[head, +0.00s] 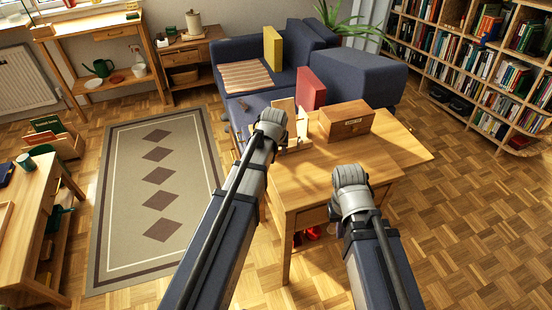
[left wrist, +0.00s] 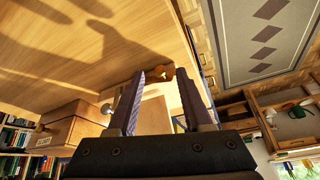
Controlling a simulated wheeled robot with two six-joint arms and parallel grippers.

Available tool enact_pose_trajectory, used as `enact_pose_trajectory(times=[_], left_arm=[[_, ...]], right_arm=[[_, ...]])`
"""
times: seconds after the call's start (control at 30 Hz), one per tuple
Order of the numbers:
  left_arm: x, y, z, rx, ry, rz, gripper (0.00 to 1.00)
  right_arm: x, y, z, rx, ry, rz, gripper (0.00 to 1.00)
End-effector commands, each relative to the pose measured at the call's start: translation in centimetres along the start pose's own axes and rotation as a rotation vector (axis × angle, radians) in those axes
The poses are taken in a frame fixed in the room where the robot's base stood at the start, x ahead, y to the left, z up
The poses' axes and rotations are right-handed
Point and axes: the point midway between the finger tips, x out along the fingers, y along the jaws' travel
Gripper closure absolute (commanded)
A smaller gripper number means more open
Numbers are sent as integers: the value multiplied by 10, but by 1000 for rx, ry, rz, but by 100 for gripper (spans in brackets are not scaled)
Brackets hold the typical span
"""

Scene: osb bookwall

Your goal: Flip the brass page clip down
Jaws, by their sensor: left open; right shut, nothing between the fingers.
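A small brass-coloured piece (left wrist: 161,73), which looks like the page clip, shows between my left fingertips in the left wrist view. I cannot tell whether a finger touches it. A pale wooden board (left wrist: 153,116), like a stand, shows beyond it between the fingers. My left gripper (left wrist: 163,78) is open, with its two dark purple fingers apart. In the head view my left wrist covers the clip, and part of the wooden stand (head: 284,106) shows on the table. My right gripper (head: 340,228) is shut and empty at the table's front, mostly hidden by its wrist.
The wooden table (head: 385,150) carries a labelled wooden box (head: 346,119) right of the stand, also in the left wrist view (left wrist: 75,126). A red block (head: 311,89) stands behind. A blue sofa (head: 356,76) is beyond the table. The table's right side is clear.

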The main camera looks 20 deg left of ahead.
Motion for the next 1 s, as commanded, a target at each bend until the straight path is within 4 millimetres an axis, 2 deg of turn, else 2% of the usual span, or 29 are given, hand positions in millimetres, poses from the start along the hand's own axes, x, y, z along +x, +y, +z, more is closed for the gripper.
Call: enact_pose_trajectory(times=[0.03, 0.1, 0.4, 0.83, 1.0], left_arm=[[9, 0, 1, 0, 0, 0, 50], [11, 0, 0, 0, 0, 0, 50], [11, 0, 0, 0, 0, 0, 51], [11, 0, 0, 0, 0, 0, 99], [11, 0, 0, 0, 0, 0, 100]], right_arm=[[8, -1, 0, 0, 0, 0, 100], [11, -1, -1, 0, 0, 0, 100], [10, -1, -1, 0, 0, 0, 100], [10, -1, -1, 0, 0, 0, 100], [10, -1, -1, 0, 0, 0, 100]])
